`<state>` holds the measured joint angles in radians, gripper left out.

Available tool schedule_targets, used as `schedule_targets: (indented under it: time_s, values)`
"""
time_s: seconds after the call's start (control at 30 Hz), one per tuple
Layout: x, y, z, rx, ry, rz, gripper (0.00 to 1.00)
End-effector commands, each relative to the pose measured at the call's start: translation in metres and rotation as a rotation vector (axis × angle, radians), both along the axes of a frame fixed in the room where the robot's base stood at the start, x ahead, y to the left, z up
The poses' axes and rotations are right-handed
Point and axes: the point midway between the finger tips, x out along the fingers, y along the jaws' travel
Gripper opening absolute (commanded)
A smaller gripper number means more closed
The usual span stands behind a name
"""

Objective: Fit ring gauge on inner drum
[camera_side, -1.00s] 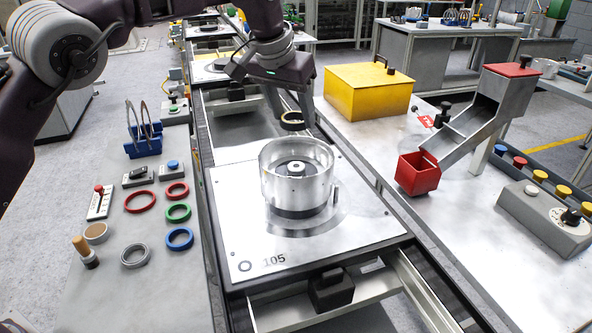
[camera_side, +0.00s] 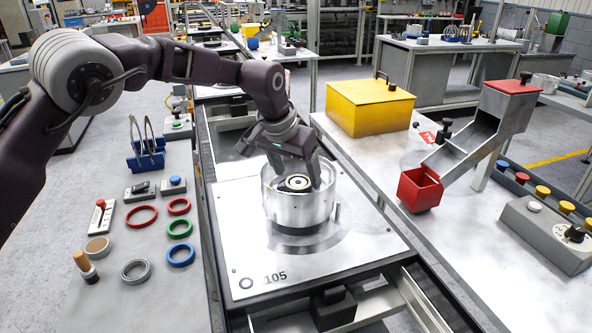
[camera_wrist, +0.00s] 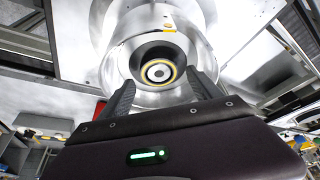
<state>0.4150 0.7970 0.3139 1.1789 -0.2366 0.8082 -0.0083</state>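The clear-walled round drum housing (camera_side: 290,212) stands on the metal pallet marked 105. The ring gauge (camera_side: 297,183), dark with a yellow-gold edge, is down inside the housing, around or just over the pale inner drum; the wrist view shows the inner drum's face (camera_wrist: 158,72) centred within the ring (camera_wrist: 159,60). I cannot tell how deep the ring sits. My gripper (camera_side: 299,174) reaches down into the housing, with a finger on either side of the ring, and appears shut on it. In the wrist view my gripper (camera_wrist: 162,82) has its fingertips at the ring's sides.
The housing wall surrounds my fingers closely. A yellow box (camera_side: 370,106), a red bin (camera_side: 419,189) and a chute (camera_side: 470,133) stand right of the pallet. Coloured rings, such as a blue one (camera_side: 181,255), lie on the left bench.

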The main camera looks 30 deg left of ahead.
Motion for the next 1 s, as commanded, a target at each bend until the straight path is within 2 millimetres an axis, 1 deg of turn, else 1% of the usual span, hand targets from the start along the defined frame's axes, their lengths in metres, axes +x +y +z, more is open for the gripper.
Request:
schedule_targets:
  time_s: [0.27, 0.37, 0.47, 0.6, 0.73, 0.83, 0.9, 1.0]
  values:
    - [0.0, 0.0, 0.001, 0.0, 0.0, 0.0, 0.76]
    - [-0.002, 0.0, 0.008, -0.001, -0.002, 0.0, 0.76]
    - [-0.01, 0.0, 0.03, -0.002, -0.004, -0.001, 0.76]
    - [-0.025, 0.002, 0.067, -0.003, -0.006, -0.001, 0.76]
    - [-0.037, 0.003, 0.094, -0.001, -0.004, -0.001, 0.76]
    - [-0.043, 0.004, 0.107, -0.001, -0.001, -0.001, 0.76]
    - [-0.045, 0.004, 0.112, -0.001, -0.001, 0.0, 0.76]
    - [-0.046, 0.004, 0.114, 0.0, 0.0, 0.0, 0.76]
